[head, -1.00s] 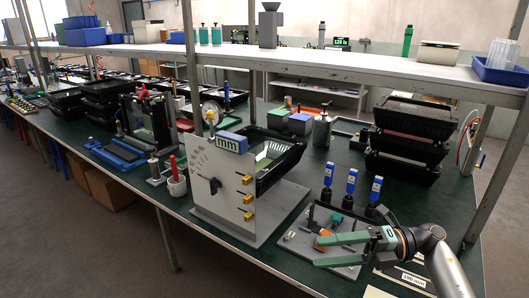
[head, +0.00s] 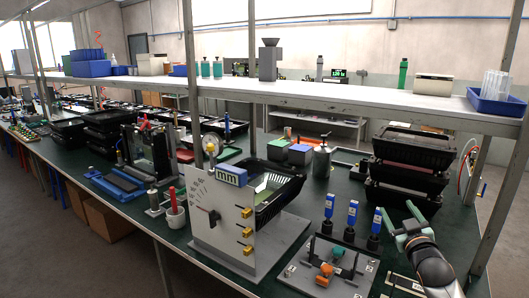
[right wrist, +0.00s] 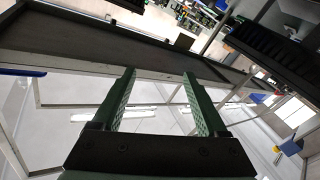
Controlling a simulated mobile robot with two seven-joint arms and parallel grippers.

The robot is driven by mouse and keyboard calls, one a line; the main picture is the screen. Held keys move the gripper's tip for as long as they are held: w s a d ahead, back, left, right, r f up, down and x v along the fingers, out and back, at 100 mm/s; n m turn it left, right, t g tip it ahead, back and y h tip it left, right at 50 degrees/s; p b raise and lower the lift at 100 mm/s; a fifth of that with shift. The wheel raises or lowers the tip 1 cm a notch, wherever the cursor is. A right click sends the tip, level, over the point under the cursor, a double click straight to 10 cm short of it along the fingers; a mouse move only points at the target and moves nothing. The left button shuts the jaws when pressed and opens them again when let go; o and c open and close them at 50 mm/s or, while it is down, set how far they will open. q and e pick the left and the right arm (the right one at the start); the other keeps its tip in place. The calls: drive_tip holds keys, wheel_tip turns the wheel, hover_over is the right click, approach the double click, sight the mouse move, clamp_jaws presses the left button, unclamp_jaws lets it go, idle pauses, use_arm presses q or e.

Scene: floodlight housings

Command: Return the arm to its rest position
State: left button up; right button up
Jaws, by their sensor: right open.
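My right gripper (head: 396,222) has green fingers and is at the lower right of the head view, above the green bench top near the black crates. Its fingers stand apart with nothing between them. In the right wrist view the two green fingers (right wrist: 158,95) are spread and empty, with shelf framing and the bright floor beyond. My left gripper is not in view.
A grey fixture plate (head: 300,276) with orange and teal parts lies left of my right gripper. Stacked black crates (head: 404,170) stand close behind the gripper. A shelf (head: 350,95) and post (head: 500,190) flank the arm.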

drive_tip(key=s+a+f+g, duration=0.1)
drive_tip(key=s+a+f, duration=0.2)
drive_tip(key=s+f, duration=0.2)
drive_tip(key=s+a+f+g+y, duration=0.1)
drive_tip(key=s+f, duration=0.4)
drive_tip(key=f, duration=0.6)
drive_tip(key=s+a+f+g+y, duration=0.1)
drive_tip(key=s+a+f+g, duration=0.2)
drive_tip(key=s+a+f, duration=0.3)
wheel_tip(320, 180, down, 3)
drive_tip(key=shift+s+r, duration=0.1)
drive_tip(key=shift+r, duration=0.05)
drive_tip(key=s+a+f+g+y, duration=0.1)
drive_tip(key=s+a+f, duration=0.3)
drive_tip(key=s, duration=0.8)
drive_tip(key=s+a+f+m+g+y, duration=0.1)
drive_tip(key=s+a+f+g, duration=0.2)
drive_tip(key=s, duration=1)
wheel_tip(320, 180, down, 3)
drive_tip(key=shift+a+f, duration=0.1)
drive_tip(key=shift+a, duration=0.7)
